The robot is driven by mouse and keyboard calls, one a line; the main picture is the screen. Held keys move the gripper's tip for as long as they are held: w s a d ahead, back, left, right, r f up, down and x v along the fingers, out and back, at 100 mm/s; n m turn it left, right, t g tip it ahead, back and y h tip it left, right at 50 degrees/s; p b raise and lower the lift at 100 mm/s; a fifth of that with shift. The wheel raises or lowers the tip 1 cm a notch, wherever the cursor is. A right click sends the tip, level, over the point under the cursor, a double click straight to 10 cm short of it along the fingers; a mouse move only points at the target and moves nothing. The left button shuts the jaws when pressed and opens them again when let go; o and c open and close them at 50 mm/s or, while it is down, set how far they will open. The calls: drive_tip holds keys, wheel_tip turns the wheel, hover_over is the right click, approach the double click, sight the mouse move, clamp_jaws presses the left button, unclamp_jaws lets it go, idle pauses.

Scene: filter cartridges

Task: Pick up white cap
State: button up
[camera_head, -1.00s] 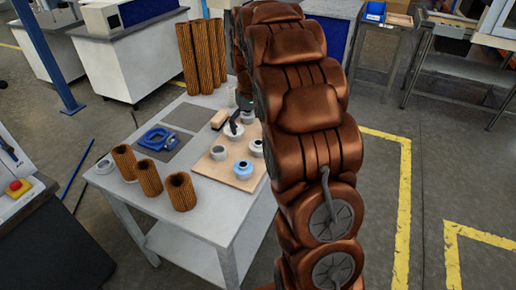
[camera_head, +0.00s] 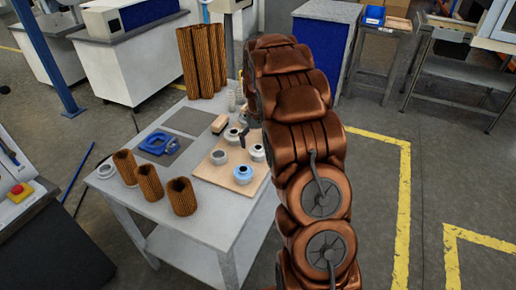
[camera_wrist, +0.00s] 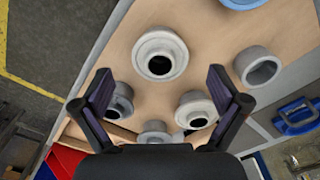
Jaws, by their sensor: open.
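Several pale caps stand on a light wooden board (camera_head: 217,178). A white flanged cap (camera_wrist: 143,45) with a dark centre hole is in the upper middle of the wrist view, and it shows at the board's right in the head view (camera_head: 257,153). Another pale cap (camera_wrist: 195,110) lies lower, between the finger lines, at the board's back in the head view (camera_head: 232,135). A third (camera_wrist: 122,98) is partly hidden by the left finger. My gripper (camera_wrist: 163,85) is open and empty above the board, its fingers wide apart. Which cap is meant I cannot tell.
A grey ring (camera_wrist: 258,67) and a blue cap (camera_head: 243,173) are also on the board. Brown pleated cartridges (camera_head: 181,196) stand at the table's front and back. A blue fixture (camera_head: 157,143) lies left of the board on the grey table (camera_head: 208,222).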

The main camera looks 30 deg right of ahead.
drive_tip(key=shift+f, duration=0.95)
drive_tip(key=shift+c, duration=0.5)
drive_tip(key=c, duration=1)
drive_tip(key=shift+s+f, duration=0.1)
drive_tip(key=shift+s, duration=0.05)
drive_tip(key=c, duration=0.3)
drive_tip(key=shift+a, duration=0.1)
drive_tip(key=shift+c, duration=0.2)
